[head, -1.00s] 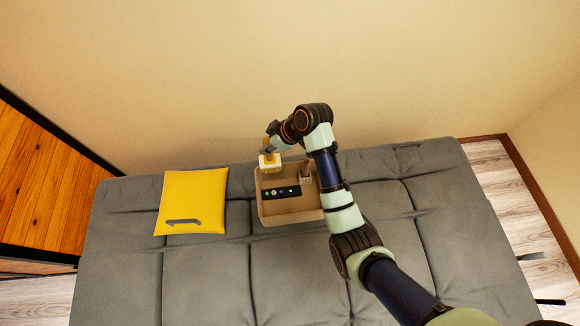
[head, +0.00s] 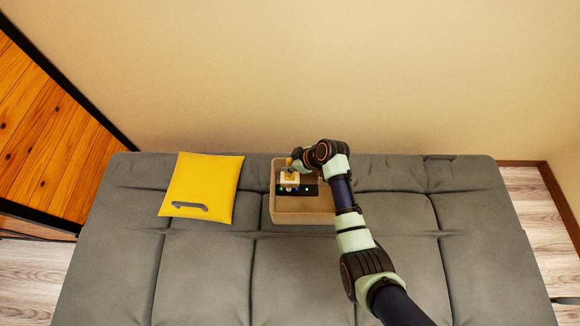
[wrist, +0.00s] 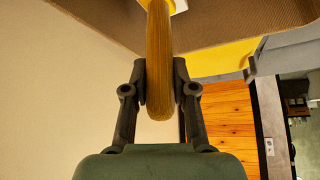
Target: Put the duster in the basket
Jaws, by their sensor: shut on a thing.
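The duster has a yellow handle (wrist: 158,60) and a pale block-like head (head: 289,179). My gripper (head: 292,164) is shut on the handle; in the wrist view its two fingers (wrist: 160,85) press on both sides of it. The beige basket (head: 303,217) sits on the grey sofa. In the head view the duster's head overlaps the left part of the basket's inside, in front of a dark remote-like thing. I cannot tell whether it touches anything there. In the wrist view the brown basket wall (wrist: 95,15) shows beyond the handle.
The dark remote-like thing (head: 309,190) with small coloured dots lies in the basket. A yellow cushion (head: 205,180) with a grey flat item (head: 190,206) on it lies to the left. The sofa (head: 200,270) is clear in front. The wall stands behind.

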